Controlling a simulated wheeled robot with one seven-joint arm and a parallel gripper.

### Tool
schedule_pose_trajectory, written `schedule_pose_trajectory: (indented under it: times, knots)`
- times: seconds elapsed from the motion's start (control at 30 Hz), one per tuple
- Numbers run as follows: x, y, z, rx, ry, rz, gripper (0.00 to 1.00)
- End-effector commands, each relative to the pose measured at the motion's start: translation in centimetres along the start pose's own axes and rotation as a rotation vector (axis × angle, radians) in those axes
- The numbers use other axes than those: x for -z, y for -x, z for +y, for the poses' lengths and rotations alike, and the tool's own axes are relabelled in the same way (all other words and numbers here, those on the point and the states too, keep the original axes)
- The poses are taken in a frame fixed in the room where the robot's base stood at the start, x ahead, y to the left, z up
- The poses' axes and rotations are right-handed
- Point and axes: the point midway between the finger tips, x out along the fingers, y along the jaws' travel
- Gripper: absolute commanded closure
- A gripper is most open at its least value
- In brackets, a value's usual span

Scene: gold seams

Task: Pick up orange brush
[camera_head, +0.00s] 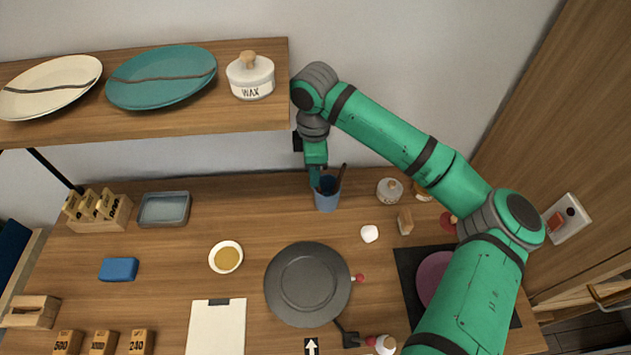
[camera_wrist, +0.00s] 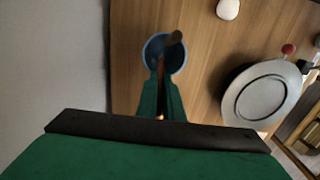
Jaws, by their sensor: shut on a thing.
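A blue cup (camera_head: 327,200) stands at the back of the wooden table with dark brown handles (camera_head: 342,172) sticking up from it. My gripper (camera_head: 316,180) points down at the cup's mouth. In the wrist view my gripper (camera_wrist: 160,88) is shut on a thin brown handle, which I take for the orange brush (camera_wrist: 160,74); a small orange patch shows between the fingers. Its lower end is hidden in the cup.
A wooden shelf (camera_head: 200,121) with plates and a wax jar (camera_head: 251,76) overhangs left of my arm. A white-capped jar (camera_head: 389,191) stands right of the cup. A dark plate (camera_head: 307,284) lies in front. Bare table lies between.

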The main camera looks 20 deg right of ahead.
Motion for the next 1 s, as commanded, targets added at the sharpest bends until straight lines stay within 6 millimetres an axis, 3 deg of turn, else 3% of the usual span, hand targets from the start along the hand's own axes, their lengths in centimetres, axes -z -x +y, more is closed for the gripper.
schedule_pose_trajectory:
  times: [0.37, 1.0]
  knots:
    - [0.0, 0.8, -0.4, 0.0, 0.001, 0.0, 1.0]
    - [-0.1, 10.6, -0.3, -0.003, -0.001, -0.003, 1.0]
